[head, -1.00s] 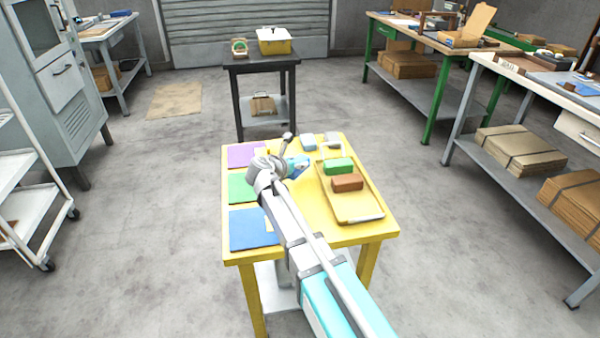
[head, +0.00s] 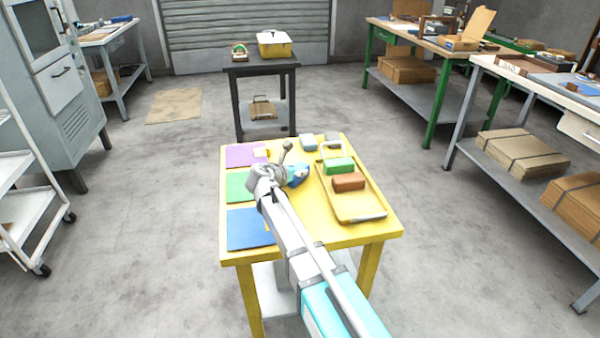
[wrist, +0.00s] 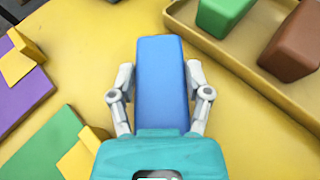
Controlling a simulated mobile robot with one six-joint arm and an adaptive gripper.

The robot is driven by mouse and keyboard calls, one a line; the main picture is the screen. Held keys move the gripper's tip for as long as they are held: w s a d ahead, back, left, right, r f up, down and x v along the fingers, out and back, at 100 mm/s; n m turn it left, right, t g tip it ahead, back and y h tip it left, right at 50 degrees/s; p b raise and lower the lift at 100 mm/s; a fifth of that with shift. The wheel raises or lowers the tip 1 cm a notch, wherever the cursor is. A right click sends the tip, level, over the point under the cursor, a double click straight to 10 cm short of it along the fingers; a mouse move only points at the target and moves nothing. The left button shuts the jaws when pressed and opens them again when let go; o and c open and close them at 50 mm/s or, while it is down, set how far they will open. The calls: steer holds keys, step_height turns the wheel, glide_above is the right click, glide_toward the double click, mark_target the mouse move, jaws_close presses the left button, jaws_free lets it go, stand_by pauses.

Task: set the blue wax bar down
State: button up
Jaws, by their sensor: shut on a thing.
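The blue wax bar (wrist: 162,80) is between the two fingers of my gripper (wrist: 161,90) in the wrist view. The fingers are shut on its sides, and its far end points away from my wrist. Yellow tabletop shows around it. Whether the bar touches the table I cannot tell. In the head view my gripper (head: 296,176) is over the middle of the yellow table (head: 310,228), left of the tray. My arm hides most of the bar there.
A yellow tray (head: 355,205) at the right holds a green bar (head: 338,166) and a brown bar (head: 348,181). Purple (head: 240,155), green (head: 238,186) and blue (head: 248,228) mats line the left edge. Grey blocks (head: 309,143) lie at the back.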

steer(key=o, duration=1.3)
steer(key=shift+f, duration=0.1)
steer(key=shift+c, duration=0.2)
steer(key=shift+s+r, duration=0.15)
steer(key=shift+r, duration=0.15)
steer(key=p+v, duration=0.4)
steer(key=v, duration=0.6)
steer(key=shift+s+a+r, duration=0.15)
steer(key=shift+s, duration=0.05)
steer(key=shift+s+a+r+p, duration=0.15)
steer(key=shift+s+a+p, duration=0.15)
steer(key=shift+s, duration=0.15)
